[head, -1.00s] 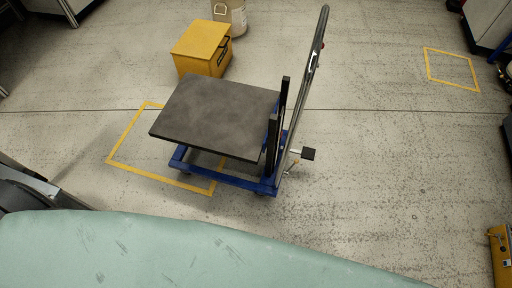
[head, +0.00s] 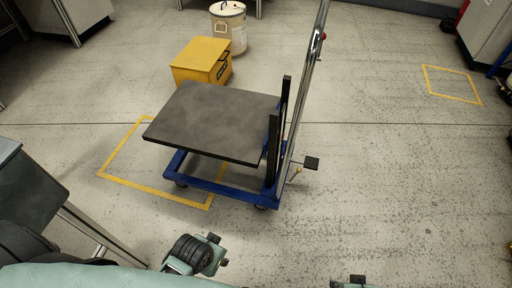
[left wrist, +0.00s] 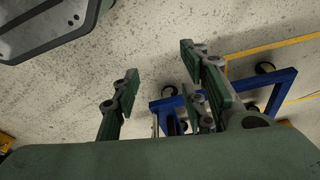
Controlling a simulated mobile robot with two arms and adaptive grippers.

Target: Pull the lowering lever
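The lift cart has a dark flat platform (head: 215,115), a blue base frame (head: 222,187) and a tall silver handle (head: 304,85) at its right side. A small lever-like part (head: 316,46) with a red tip sits high on the handle; it is too small to tell its position. My left gripper (head: 218,250) is in front of the cart, apart from it. In the left wrist view its fingers (left wrist: 160,75) are spread and empty, with the blue frame (left wrist: 165,103) beyond. Part of my right gripper (head: 353,282) shows at the bottom edge, mostly cut off.
A black foot pedal (head: 312,163) sticks out right of the handle. A yellow box (head: 200,63) and a white drum (head: 230,28) stand behind the cart. Yellow tape (head: 150,188) marks the floor under it. The floor right of the cart is clear.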

